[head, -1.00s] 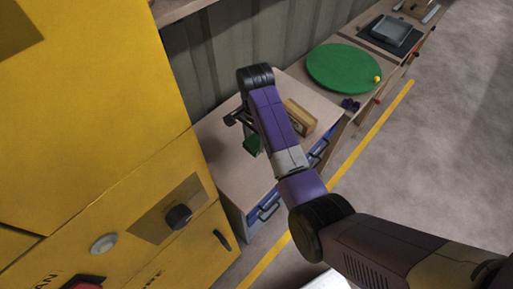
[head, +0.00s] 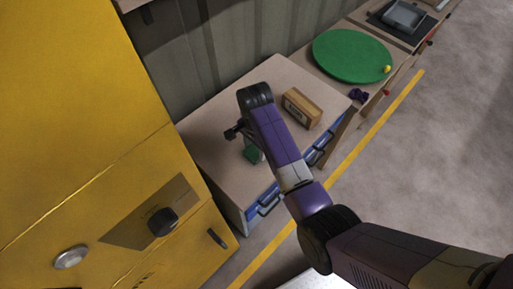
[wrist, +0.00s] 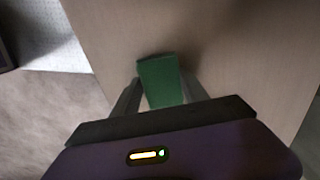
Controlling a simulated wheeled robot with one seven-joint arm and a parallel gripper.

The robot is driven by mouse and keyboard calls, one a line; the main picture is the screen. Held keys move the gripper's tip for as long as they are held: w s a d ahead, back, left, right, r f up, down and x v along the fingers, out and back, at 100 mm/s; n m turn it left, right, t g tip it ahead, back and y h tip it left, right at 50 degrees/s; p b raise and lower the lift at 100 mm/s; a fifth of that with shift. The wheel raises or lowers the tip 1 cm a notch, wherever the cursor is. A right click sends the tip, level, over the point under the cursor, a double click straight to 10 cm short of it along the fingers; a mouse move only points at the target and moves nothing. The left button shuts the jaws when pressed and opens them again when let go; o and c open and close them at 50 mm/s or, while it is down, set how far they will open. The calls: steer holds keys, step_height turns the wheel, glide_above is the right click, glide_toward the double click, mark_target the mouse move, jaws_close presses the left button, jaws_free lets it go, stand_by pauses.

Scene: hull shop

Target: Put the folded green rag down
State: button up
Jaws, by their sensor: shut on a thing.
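The folded green rag (head: 253,155) shows just below my gripper (head: 246,142) in the head view, over the left part of the beige cabinet top (head: 208,130). In the wrist view the rag (wrist: 161,80) sits between the two fingers of my gripper (wrist: 160,88), which is shut on it. The cabinet top (wrist: 225,50) lies beneath. I cannot tell whether the rag touches the surface. My arm hides part of the cabinet top in the head view.
A wooden box-like object (head: 301,107) stands on the same top, right of my arm. A round green disc (head: 352,56) with a yellow ball (head: 387,69) lies farther back. A tall yellow cabinet (head: 80,110) stands close on the left. The top's front left is clear.

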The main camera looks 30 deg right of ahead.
mark_target(255, 150)
steer(key=o, duration=1.2)
steer(key=shift+f, duration=0.1)
steer(key=shift+r+p, duration=0.9)
steer(key=shift+r, duration=5.3)
